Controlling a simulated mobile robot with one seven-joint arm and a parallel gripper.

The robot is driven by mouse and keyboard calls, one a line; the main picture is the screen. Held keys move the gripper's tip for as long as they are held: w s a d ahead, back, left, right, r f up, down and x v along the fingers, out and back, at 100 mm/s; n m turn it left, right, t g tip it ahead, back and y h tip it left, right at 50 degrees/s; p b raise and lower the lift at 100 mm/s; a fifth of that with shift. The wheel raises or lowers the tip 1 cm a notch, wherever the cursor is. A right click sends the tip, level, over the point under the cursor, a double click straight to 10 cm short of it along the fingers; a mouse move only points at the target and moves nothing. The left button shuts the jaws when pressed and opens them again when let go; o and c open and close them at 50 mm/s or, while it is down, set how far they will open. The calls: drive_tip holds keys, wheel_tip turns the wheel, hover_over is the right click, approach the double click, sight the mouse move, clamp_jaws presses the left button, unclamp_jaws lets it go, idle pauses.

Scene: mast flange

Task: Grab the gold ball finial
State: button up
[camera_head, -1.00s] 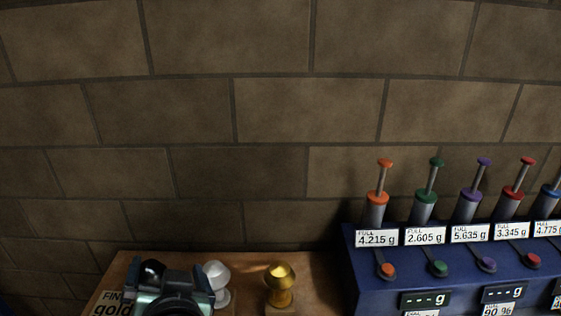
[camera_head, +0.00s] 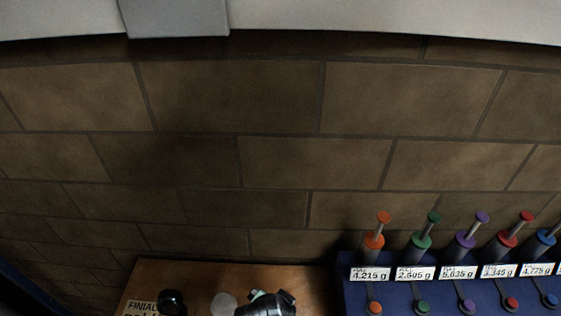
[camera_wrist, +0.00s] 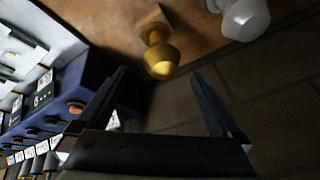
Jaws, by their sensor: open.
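The gold ball finial (camera_wrist: 161,58) stands on a small square base on the wooden board, seen in the wrist view with its ball toward my gripper (camera_wrist: 158,76). My gripper is open, with one finger to either side of the line to the ball. The ball appears just beyond the fingertips, and I see no contact. In the head view my wrist (camera_head: 266,303) shows at the bottom edge and the gold finial is hidden there.
A white finial (camera_wrist: 244,18) stands close beside the gold one; it also shows in the head view (camera_head: 223,303), with a black finial (camera_head: 172,301) to its left. A blue dispenser box (camera_head: 350,292) with several coloured plungers stands at right. A brick wall is behind.

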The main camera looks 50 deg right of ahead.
drive_tip(key=shift+p+x, duration=0.75)
drive_tip(key=shift+x, duration=4.15)
drive_tip(key=shift+w, duration=0.1)
drive_tip(key=shift+r, duration=0.1)
drive_tip(key=c, duration=1.5)
